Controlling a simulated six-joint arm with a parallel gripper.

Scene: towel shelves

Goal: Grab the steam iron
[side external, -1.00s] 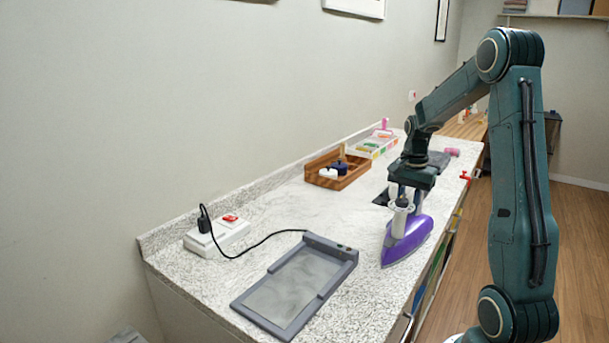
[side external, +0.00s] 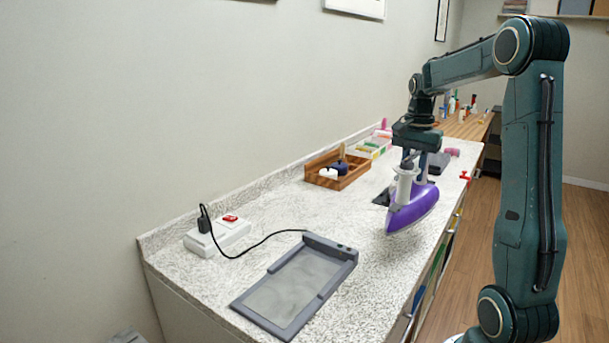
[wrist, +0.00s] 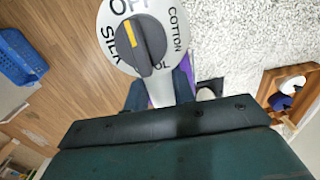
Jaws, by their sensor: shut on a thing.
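The steam iron (side external: 411,211) has a purple body and a pale grey upright part with a dial on top. My gripper (side external: 413,166) is shut on it from above. The iron hangs a little above the speckled counter, its nose pointing down and to the lower left. In the wrist view the iron's dial (wrist: 139,42), marked OFF, SILK and COTTON, fills the upper middle. My gripper's fingers (wrist: 158,94) sit on both sides of the pale part below the dial. The exact contact of the fingertips is hidden.
A grey tray-like stand (side external: 346,258) lies at the counter's near end, wired to a white power strip (side external: 216,239). A wooden box (side external: 312,177) with small containers stands at the wall side. A red tap-like fitting (side external: 465,175) is at the right edge. The speckled counter (side external: 300,214) between is clear.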

